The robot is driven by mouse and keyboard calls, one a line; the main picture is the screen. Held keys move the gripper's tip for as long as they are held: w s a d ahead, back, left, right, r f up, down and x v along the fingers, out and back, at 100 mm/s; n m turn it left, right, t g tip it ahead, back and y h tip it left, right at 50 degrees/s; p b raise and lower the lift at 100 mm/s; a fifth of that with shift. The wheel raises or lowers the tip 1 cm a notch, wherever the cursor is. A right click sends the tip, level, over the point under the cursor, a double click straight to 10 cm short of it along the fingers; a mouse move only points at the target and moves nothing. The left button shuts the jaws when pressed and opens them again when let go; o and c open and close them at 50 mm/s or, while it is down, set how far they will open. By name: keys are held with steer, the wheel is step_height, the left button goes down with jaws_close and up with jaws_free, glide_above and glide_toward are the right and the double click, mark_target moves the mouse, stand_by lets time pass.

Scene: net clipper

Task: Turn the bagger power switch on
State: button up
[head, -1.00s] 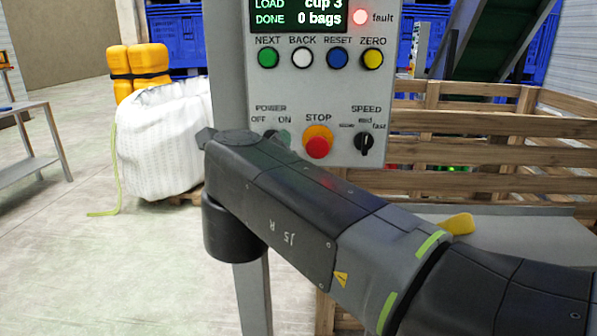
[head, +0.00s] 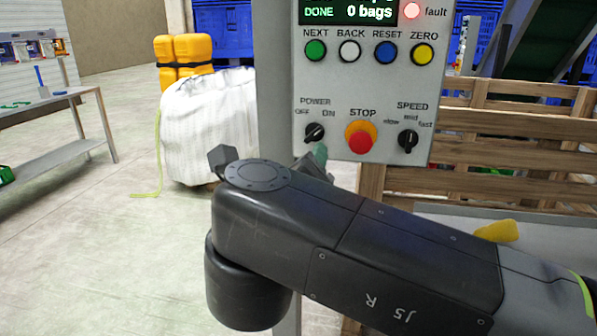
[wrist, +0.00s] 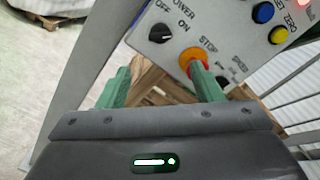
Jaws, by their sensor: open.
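The bagger power switch (head: 315,132) is a black rotary knob at the lower left of the grey control panel (head: 375,85), under the labels POWER, OFF and ON. I cannot tell for sure which label it points at. The knob also shows in the wrist view (wrist: 160,35), above the gap between my fingers. My gripper (wrist: 162,80) is open with two green fingers and nothing between them. In the head view one green fingertip (head: 320,156) shows just below the knob, apart from it; the rest is hidden behind my arm.
The red STOP button (head: 360,138) on its yellow base is close right of the switch, with the black SPEED knob (head: 408,139) beyond. A wooden crate (head: 480,150) stands behind the panel. A white bulk bag (head: 208,130) stands on the left.

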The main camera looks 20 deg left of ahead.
steer(key=shift+s+d, duration=0.15)
steer(key=shift+s, duration=0.4)
steer(key=shift+w, duration=0.15)
glide_toward(314, 139)
steer(key=shift+x, duration=2.6)
